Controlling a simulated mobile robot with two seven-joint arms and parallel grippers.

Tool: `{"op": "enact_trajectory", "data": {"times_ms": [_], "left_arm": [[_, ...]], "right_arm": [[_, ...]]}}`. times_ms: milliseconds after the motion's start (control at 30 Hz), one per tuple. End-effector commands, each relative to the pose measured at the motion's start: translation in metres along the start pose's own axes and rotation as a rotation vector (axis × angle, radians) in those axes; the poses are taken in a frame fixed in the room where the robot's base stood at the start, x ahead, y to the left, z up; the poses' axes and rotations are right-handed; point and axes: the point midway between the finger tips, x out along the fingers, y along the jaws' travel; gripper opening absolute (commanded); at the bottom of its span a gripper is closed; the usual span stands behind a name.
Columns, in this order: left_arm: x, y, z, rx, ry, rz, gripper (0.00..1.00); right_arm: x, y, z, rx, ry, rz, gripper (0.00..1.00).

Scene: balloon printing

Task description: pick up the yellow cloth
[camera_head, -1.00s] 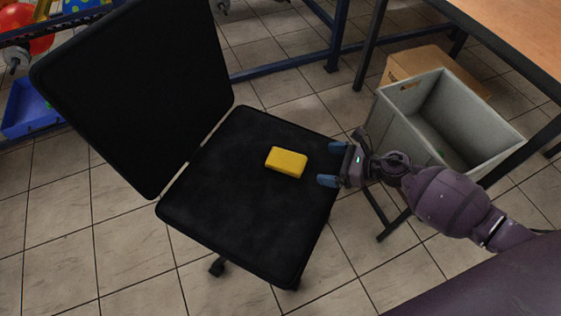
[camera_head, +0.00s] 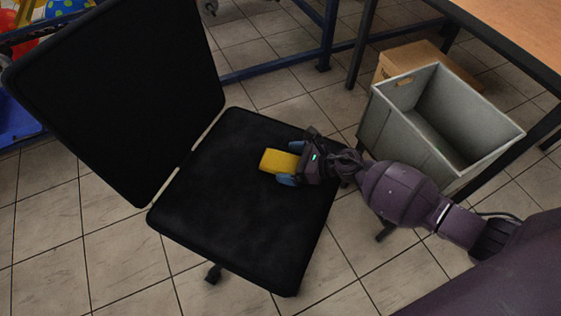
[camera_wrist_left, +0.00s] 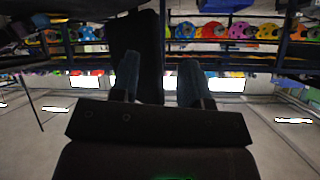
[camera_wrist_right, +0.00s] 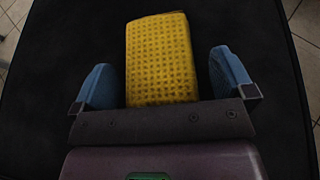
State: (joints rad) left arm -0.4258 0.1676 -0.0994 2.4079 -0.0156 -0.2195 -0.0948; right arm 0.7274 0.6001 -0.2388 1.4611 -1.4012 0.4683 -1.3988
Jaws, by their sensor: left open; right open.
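The yellow cloth (camera_head: 277,161) is a folded block lying on the black seat of an office chair (camera_head: 238,215). My right gripper (camera_head: 289,162) is open around the cloth's near end, one finger on each side. In the right wrist view the cloth (camera_wrist_right: 161,58) shows a textured face between the blue fingers of the right gripper (camera_wrist_right: 166,78), with a gap on both sides. My left gripper is out of the head view. In the left wrist view the left gripper (camera_wrist_left: 158,80) is open with nothing between its fingers.
A grey bin (camera_head: 384,134) stands on the tiled floor to the right of the chair, with a cardboard box (camera_head: 405,58) behind it. A wooden table (camera_head: 515,30) is at the upper right. The chair's backrest (camera_head: 120,95) rises left of the seat.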

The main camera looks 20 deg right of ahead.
Motion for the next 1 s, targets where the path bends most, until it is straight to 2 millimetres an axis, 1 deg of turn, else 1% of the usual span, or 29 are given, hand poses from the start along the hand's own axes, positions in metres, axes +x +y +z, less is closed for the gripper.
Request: {"op": "enact_trajectory", "data": {"times_ms": [200,267,300,533,733,833,933,1000], "left_arm": [[-0.001,-0.001,-0.003,0.0,0.009,-0.004,0.43],[-0.001,-0.001,-0.003,0.0,0.008,-0.004,0.43],[-0.001,-0.001,-0.003,0.0,0.007,-0.004,0.43],[-0.001,0.0,-0.001,-0.001,0.002,-0.002,0.43],[-0.001,0.001,0.001,-0.001,-0.002,0.0,0.43],[-0.001,0.0,-0.002,0.0,0.0,-0.001,0.43],[-0.002,0.0,-0.006,0.007,-0.002,-0.002,0.43],[-0.002,0.002,-0.005,0.016,-0.031,0.006,0.43]], "right_arm": [[0.001,0.0,0.001,-0.001,0.0,-0.001,1.0],[0.001,0.0,0.001,-0.001,0.0,0.0,0.92],[0.001,0.0,0.001,-0.001,0.0,0.0,0.86],[0.0,0.0,0.001,0.0,0.0,0.0,0.51],[0.0,0.0,0.001,-0.001,0.0,-0.001,0.51],[-0.001,-0.001,0.005,-0.003,-0.002,-0.001,0.51],[-0.005,-0.002,0.017,-0.006,-0.004,-0.002,0.51],[-0.009,-0.003,0.029,-0.011,-0.007,-0.003,0.51]]}}
